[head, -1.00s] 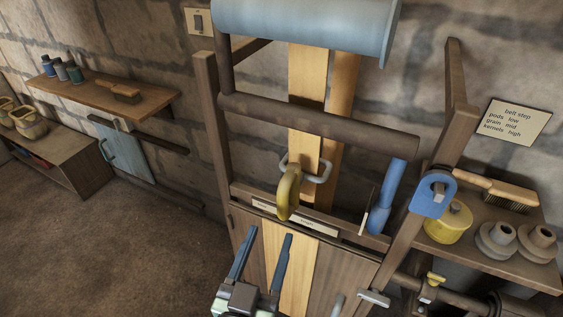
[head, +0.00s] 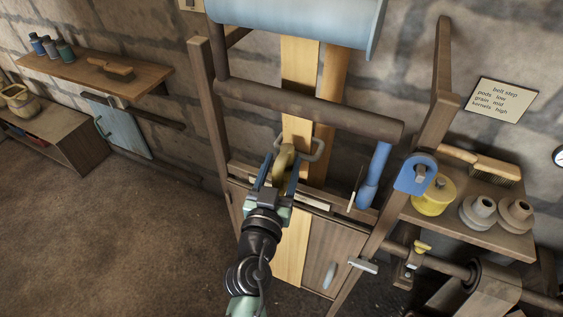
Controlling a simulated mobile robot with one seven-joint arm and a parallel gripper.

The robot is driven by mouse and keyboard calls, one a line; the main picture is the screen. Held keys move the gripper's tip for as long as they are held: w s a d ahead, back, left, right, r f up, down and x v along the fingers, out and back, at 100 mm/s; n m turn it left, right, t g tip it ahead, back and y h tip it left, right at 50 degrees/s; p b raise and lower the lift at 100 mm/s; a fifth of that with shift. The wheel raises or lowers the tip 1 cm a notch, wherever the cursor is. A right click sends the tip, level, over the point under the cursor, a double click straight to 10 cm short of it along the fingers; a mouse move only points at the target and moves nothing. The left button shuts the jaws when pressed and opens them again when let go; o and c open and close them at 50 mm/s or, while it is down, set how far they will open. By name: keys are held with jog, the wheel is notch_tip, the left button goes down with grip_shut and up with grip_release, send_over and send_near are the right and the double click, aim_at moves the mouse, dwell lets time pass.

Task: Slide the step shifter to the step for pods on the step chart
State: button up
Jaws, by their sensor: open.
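The step shifter shows as a yellow handle (head: 285,160) with a grey fork around the pale wooden belt (head: 300,110). It stands above a pale scale strip (head: 312,201) on the cabinet's top rail; the strip's marks are too small to read and partly hidden by my arm. My gripper (head: 280,172) is open, with its blue fingers at either side of the handle's lower part; I cannot tell whether they touch it. The step chart (head: 501,99) on the wall reads "belt step": pods low, grain mid, kernels high.
A blue-handled tool (head: 373,178) stands right of the shifter. A right shelf holds a yellow pot (head: 433,196), a brush (head: 482,165) and grey stepped pulleys (head: 478,212).

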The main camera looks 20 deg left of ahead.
grip_shut()
dwell(0.3)
dwell(1.2)
